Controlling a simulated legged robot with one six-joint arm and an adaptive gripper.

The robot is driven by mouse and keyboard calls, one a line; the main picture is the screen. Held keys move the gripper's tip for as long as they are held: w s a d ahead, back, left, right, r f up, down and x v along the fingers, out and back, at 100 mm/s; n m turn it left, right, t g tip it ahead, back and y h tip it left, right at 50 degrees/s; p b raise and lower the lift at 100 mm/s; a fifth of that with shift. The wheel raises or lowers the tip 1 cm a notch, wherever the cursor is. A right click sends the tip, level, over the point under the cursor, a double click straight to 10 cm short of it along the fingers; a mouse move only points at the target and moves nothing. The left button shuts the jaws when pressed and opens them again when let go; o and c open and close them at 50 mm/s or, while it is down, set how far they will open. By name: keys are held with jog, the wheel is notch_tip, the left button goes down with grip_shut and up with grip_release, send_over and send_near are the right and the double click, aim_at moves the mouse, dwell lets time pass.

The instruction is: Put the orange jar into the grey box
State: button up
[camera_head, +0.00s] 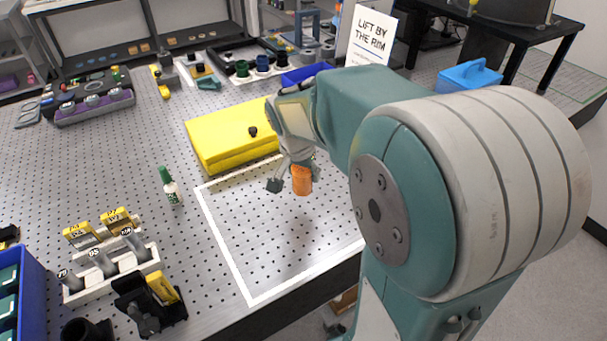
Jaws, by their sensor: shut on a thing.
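The orange jar (302,181) is at my gripper (290,180), near the back of a white-outlined square on the perforated table. My gripper points down and is shut on the jar; one dark fingertip shows to the left of it. The jar looks about upright. Whether it touches the table or hangs a little above it is hard to tell. I cannot make out a grey box; my arm hides much of the right side.
A yellow box (232,140) stands just behind and left of the jar. A green-capped bottle (169,187) and a white rack (108,274) are on the left. A blue bin (304,74) and a sign (371,35) stand behind. The white-outlined square (249,296) is mostly clear.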

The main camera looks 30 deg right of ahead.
jog(key=s+a+r, duration=0.5)
jog(key=s+r, duration=0.1)
jog(key=s, duration=0.3)
jog(key=shift+a, duration=0.35)
